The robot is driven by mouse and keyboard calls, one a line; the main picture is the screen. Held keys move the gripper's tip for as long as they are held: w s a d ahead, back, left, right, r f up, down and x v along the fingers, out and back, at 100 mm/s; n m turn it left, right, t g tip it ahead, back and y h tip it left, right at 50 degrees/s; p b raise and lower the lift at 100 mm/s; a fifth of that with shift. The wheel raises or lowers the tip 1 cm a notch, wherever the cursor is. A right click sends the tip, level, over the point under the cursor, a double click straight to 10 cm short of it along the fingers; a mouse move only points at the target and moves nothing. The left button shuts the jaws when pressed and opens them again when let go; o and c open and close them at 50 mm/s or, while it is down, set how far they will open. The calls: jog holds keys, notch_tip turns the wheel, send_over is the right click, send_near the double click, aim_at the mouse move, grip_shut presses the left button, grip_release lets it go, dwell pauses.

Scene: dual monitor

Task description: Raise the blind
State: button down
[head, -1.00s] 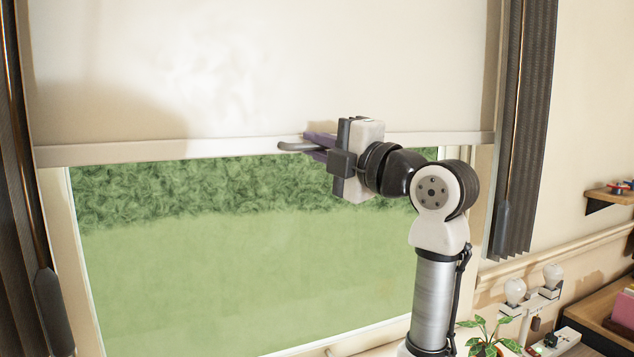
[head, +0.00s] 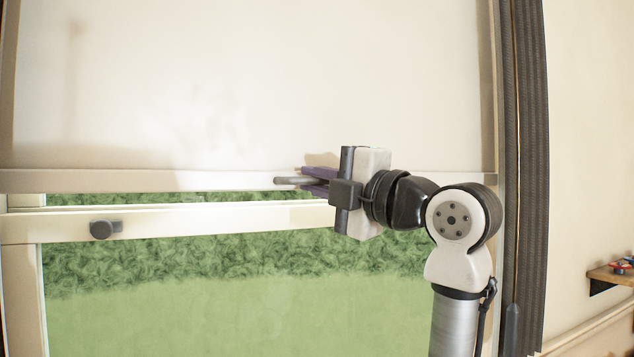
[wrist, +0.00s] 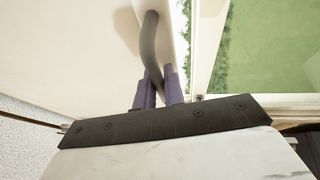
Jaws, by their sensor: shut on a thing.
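The blind (head: 240,90) is a cream sheet covering the upper part of the window, with a pale bottom bar (head: 110,181) along its lower edge. A grey curved handle (head: 286,181) sticks out from that bar. In the wrist view the handle (wrist: 149,40) runs up from between the two fingers (wrist: 159,85), and the blind (wrist: 70,55) lies to the left.
A window crossbar (head: 180,222) with a dark round latch (head: 103,230) runs below the blind's bar. Green hedge and lawn show through the glass. A dark curtain (head: 523,150) hangs at the right, and a small wall shelf (head: 610,277) is at the far right.

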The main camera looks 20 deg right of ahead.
jog(key=c, duration=1.5)
grip_release()
jog(key=b+v, duration=0.5)
jog(key=v, duration=0.9)
